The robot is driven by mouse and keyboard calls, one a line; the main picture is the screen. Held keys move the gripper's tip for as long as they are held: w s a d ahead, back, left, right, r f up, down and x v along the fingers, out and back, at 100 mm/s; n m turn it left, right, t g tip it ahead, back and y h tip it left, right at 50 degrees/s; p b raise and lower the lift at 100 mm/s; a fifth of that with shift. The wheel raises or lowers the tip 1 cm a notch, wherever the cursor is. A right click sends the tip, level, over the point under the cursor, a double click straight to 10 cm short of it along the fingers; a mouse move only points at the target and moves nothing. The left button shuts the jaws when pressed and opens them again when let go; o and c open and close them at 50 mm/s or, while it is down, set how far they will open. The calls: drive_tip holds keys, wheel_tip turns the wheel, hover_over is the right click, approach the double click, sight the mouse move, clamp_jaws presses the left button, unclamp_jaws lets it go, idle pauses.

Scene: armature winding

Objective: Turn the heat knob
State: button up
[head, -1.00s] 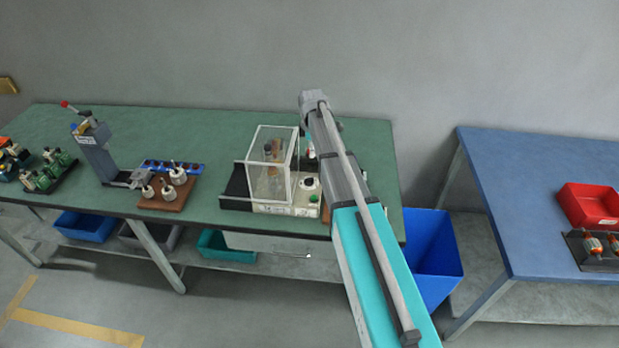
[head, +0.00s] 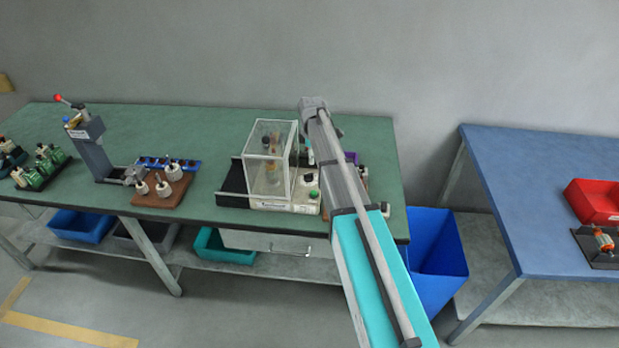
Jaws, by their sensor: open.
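A clear-walled box with a pale frame (head: 268,160) stands on a machine with a white base on the green bench (head: 215,125). The base carries a small dark round knob (head: 310,178) at its right front, with a green button (head: 313,194) just in front of it. I cannot read any marking that names the heat knob. My arm reaches over the bench just right of this machine. My gripper is not visible; the arm hides that area.
A lever press (head: 92,148) and a brown block with several rotors (head: 165,190) stand to the left. A purple item (head: 350,158) shows partly behind my arm. A blue bin (head: 433,255) stands between the green bench and the blue table (head: 530,190). Bare bench lies behind the machine.

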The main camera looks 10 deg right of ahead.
sight(309, 176)
drive_tip(key=shift+f+b, duration=3.8)
drive_tip(key=shift+f, duration=0.25)
clamp_jaws()
drive_tip(key=shift+a, duration=0.1)
